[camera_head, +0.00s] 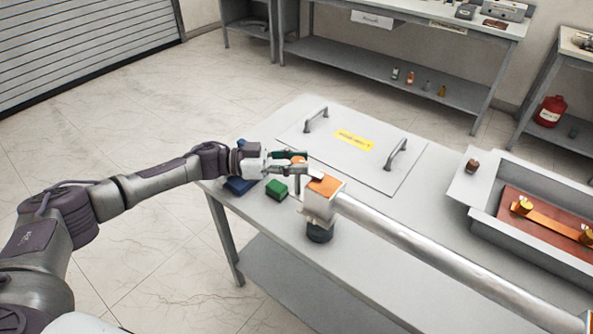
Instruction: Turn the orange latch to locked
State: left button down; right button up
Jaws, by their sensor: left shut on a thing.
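My left arm comes in from the left, and its gripper (297,164) is at the left end of a long silvery tube (430,243). Its fingers are closed around a small orange piece (299,159), which seems to be the latch; the fingers hide most of it. Just right of the fingertips, a white block (319,207) with an orange top face (325,186) caps the tube's end. A dark round foot (320,232) is under the block. The latch's exact angle cannot be told. My right gripper is not in view.
A blue block (240,186) and a green block (277,189) lie on the grey table (375,285) near the gripper. Behind is a flat panel (335,158) with two handles and a yellow label. An open metal box (490,215) stands at the right.

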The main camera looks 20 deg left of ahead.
pick_arm(q)
jog(key=shift+m+g+h+b, duration=0.3)
jog(key=shift+m+g+b, duration=0.75)
jog(key=shift+g, duration=0.45)
jog(key=shift+r, duration=0.1)
jog(key=c, duration=0.7)
grip_release()
jog(key=shift+d, duration=0.15)
jog(key=shift+c, duration=0.2)
jog(key=s+a, duration=0.1)
jog(key=a, duration=1.1)
jog(key=shift+s, duration=0.15)
